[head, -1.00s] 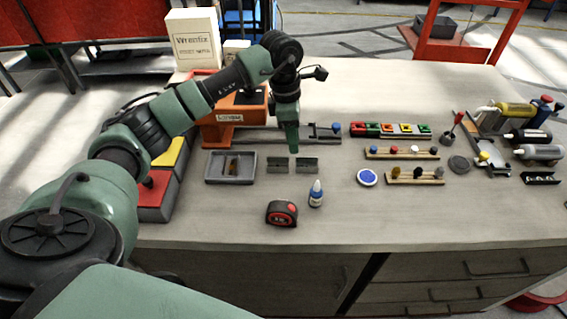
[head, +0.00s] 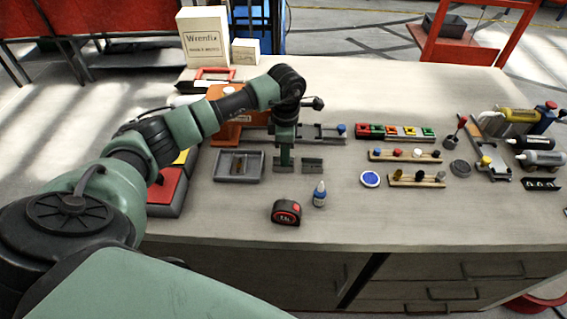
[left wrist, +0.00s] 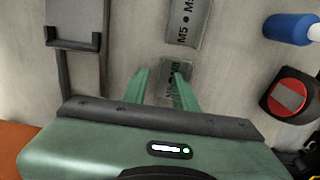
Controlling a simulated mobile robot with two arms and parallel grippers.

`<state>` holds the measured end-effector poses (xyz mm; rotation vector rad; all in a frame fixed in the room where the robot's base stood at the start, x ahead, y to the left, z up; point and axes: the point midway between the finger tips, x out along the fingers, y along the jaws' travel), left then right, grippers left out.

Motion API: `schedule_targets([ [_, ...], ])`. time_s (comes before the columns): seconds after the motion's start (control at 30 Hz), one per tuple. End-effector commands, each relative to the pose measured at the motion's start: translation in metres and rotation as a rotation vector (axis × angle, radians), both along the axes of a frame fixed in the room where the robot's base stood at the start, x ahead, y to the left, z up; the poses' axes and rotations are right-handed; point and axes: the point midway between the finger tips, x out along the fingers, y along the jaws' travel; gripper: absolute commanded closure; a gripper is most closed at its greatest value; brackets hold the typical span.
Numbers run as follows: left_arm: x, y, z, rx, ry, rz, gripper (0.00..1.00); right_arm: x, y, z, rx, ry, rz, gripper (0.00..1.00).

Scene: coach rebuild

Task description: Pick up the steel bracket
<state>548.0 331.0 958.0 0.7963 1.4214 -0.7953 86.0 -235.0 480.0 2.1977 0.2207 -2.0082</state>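Two small grey lettered plates lie on the workbench: a left plate (head: 283,169) and a right plate (head: 312,165). I cannot tell which, if either, is the steel bracket. My left gripper (head: 285,162) points down at the left plate. In the left wrist view its fingers (left wrist: 164,75) are apart, and the left plate (left wrist: 178,72) shows partly between and beyond them. The right plate (left wrist: 191,22) lies farther up, clear of the fingers. The gripper holds nothing that I can see. Whether the fingers touch the plate is unclear. My right gripper is not in view.
A grey tray (head: 217,179) with small parts stands left of the plates. A tape measure (head: 286,212) and a blue-and-white bottle (head: 320,195) stand in front. A grey rail fixture (head: 318,133) lies behind. The bench front is mostly clear.

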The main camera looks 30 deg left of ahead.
Motion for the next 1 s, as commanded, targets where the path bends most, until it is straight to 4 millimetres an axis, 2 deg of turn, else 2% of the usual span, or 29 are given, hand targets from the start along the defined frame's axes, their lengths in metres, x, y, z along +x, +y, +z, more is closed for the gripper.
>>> schedule_targets([
  [0.03, 0.0001, -0.0001, 0.0000, 0.000, 0.000, 0.000, 0.72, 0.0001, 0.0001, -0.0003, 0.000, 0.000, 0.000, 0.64],
  [0.07, 0.0001, -0.0001, 0.0000, 0.000, 0.000, 0.000, 0.77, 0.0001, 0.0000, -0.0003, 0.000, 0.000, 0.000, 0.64],
  [0.13, 0.0001, -0.0001, 0.0001, 0.000, 0.000, 0.000, 0.97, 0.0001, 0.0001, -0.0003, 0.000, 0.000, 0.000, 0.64],
  [0.17, 0.0001, -0.0001, 0.0001, 0.000, 0.000, 0.000, 1.00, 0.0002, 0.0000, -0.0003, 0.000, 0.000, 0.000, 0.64],
  [1.0, 0.0001, 0.0000, 0.0006, -0.001, -0.001, 0.000, 1.00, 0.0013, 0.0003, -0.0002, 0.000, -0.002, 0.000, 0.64],
])
